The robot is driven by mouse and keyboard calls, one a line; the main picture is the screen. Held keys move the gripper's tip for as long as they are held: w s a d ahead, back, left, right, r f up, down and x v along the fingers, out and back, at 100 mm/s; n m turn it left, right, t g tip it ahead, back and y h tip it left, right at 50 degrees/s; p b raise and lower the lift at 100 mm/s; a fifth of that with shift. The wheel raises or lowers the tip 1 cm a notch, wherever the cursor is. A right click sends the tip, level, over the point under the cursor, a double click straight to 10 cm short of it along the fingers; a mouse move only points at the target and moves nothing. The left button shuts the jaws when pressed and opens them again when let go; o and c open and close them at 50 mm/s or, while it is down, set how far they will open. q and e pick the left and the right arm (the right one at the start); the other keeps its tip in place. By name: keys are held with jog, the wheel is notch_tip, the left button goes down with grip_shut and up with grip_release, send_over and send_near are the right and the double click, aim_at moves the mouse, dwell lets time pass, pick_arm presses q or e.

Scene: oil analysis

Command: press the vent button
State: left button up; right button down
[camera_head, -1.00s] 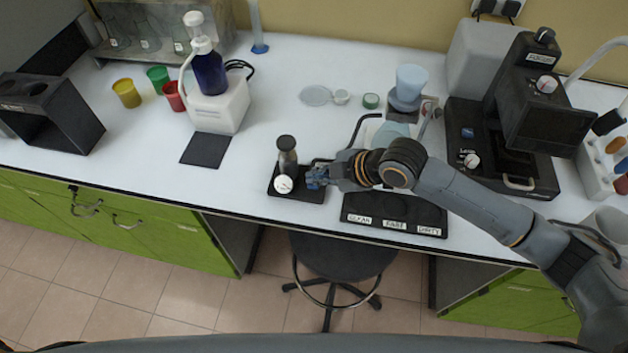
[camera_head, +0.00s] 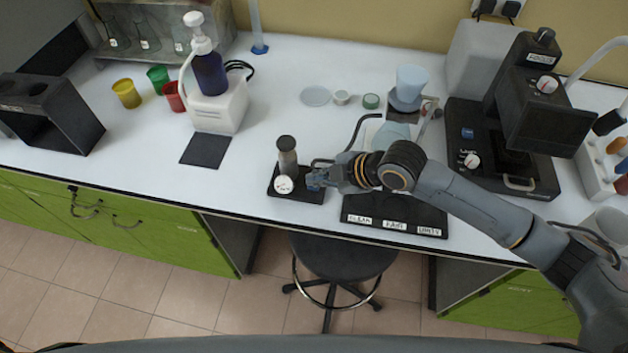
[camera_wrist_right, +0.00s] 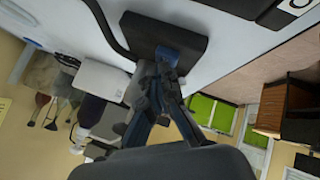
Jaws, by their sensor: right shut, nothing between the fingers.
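A small device with a grey cylinder and a round white gauge (camera_head: 284,184) stands on a black base (camera_head: 310,192) near the front edge of the bench. My right gripper (camera_head: 316,180) is shut and empty, just right of the gauge and over the right part of that base. In the right wrist view its fingertips (camera_wrist_right: 165,66) come together at a dark block (camera_wrist_right: 170,32), which seems to be the same base. I cannot make out the vent button; the fingers may cover it. Whether the fingertips touch anything is unclear. My left gripper is not in view.
A black tray labelled CLEAN, PART and DIRTY (camera_head: 393,226) lies right of the base, partly under my arm. A black microscope-like instrument (camera_head: 500,150) stands further right. A white pump-bottle unit (camera_head: 218,105) stands left. A stool (camera_head: 343,256) is below.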

jog(key=shift+r+p, duration=0.8)
notch_tip(320, 180, up, 5)
jog(key=p, duration=0.4)
jog(key=shift+p, duration=0.4)
